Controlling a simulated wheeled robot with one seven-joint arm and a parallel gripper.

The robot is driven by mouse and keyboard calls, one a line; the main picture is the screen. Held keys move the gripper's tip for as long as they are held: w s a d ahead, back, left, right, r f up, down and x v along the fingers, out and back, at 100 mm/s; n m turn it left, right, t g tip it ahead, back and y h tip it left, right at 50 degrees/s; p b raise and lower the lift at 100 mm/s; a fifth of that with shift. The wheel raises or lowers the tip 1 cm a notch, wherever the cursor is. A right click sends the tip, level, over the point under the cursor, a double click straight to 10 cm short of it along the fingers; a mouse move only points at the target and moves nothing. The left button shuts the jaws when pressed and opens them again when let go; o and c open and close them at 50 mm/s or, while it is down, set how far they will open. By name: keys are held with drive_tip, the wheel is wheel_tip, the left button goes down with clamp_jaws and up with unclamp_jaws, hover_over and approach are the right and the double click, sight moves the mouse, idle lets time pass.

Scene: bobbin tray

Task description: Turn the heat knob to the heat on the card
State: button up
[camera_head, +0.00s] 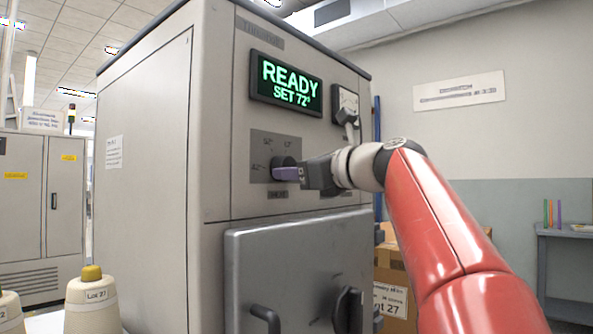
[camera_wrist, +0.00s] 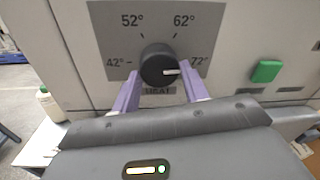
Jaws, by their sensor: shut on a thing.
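The heat knob (camera_wrist: 156,62) is round and black, on a grey dial plate (camera_wrist: 110,20) marked 42°, 52°, 62° and 72°. Its white pointer line aims right, at about the 72° mark. My gripper (camera_wrist: 159,76) has its two purple fingers on either side of the knob, shut on it. In the head view my gripper (camera_head: 287,174) reaches the knob from the right and hides part of it and the dial's right side. The green display (camera_head: 286,83) above reads "READY SET 72°". I cannot make out a card with a heat on it.
The knob is on a tall grey cabinet (camera_head: 146,150), above a closed metal door (camera_head: 295,265) with a handle. A green button (camera_wrist: 266,71) is right of the dial. Thread cones (camera_head: 92,305) stand at the lower left. A cardboard box (camera_head: 392,262) is at the right.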

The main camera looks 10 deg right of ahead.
drive_tip(key=m+b, duration=0.1)
drive_tip(key=m, duration=1)
drive_tip(key=m+g+y+b, duration=0.1)
drive_tip(key=m, duration=1.1)
drive_tip(key=m+y+b, duration=0.1)
drive_tip(key=m, duration=1.1)
drive_tip(key=shift+w+d+r, duration=0.15)
drive_tip(key=shift+r, duration=0.1)
idle(0.3)
drive_tip(key=o, duration=1)
drive_tip(key=shift+r, duration=0.1)
